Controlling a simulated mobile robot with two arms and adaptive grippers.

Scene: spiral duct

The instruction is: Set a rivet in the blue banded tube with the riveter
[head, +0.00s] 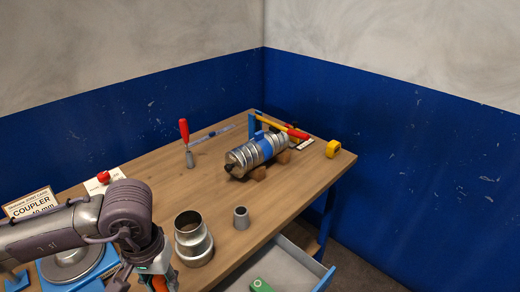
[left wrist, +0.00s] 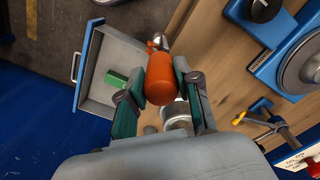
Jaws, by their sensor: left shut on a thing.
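The blue banded tube (head: 257,153), a silver spiral duct with a blue band, lies on wooden blocks toward the back right of the bench in the head view. My left gripper (head: 153,270) is at the front left, apart from the tube. In the left wrist view my left gripper (left wrist: 160,88) is shut on an orange-handled tool (left wrist: 160,82) with a silver and orange head. I take it to be the riveter, but its shape is partly hidden. My right gripper is not in view.
A stepped metal fitting (head: 192,240) and a small grey cup (head: 241,217) stand on the bench near my left gripper. A red-handled tool (head: 185,140) stands upright farther back. A yellow tape measure (head: 333,148) lies at right. An open drawer (head: 291,262) juts from the front, holding a green item (head: 261,285).

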